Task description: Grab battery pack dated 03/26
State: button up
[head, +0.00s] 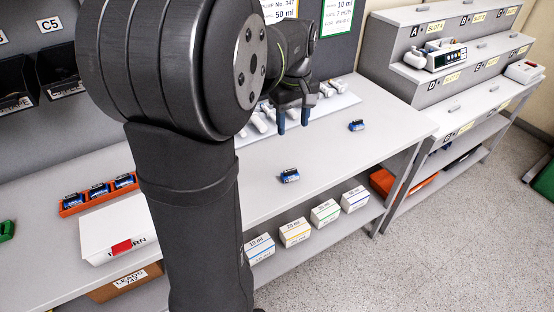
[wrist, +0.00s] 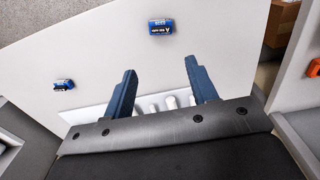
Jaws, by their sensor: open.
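Two blue and black battery packs lie loose on the grey table. One pack (head: 290,175) is near the front edge and shows at the top of the wrist view (wrist: 160,27). The other pack (head: 356,125) is farther back to the right and shows at the left of the wrist view (wrist: 63,84). Their dates are too small to read. Several more packs (head: 98,189) sit in an orange holder (head: 72,209) at the left. My gripper (head: 293,120) is open and empty above the table, behind the front pack; its blue fingers (wrist: 161,66) are spread apart.
A white tray (head: 345,103) with white items lies behind my gripper. A white return box (head: 115,228) with a red label stands front left. Several small boxes (head: 294,231) fill the lower shelf. A stepped slot rack (head: 405,60) holds a pump at right. Table around the loose packs is clear.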

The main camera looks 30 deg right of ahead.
aim_at(290, 170)
jog(key=w+a+f+m+g+h, duration=0.15)
jog(key=a+m+h, duration=0.35)
jog(key=m, duration=1.5)
jog(key=shift+t+y, duration=0.25)
jog(key=shift+y, duration=0.05)
jog(key=x, duration=0.5)
jog(key=a+x, duration=0.1)
jog(key=x, duration=1.1)
jog(key=shift+a+f, duration=0.25)
jog(key=shift+f, duration=0.3)
jog(key=c, duration=1.1)
jog(key=shift+r, duration=0.1)
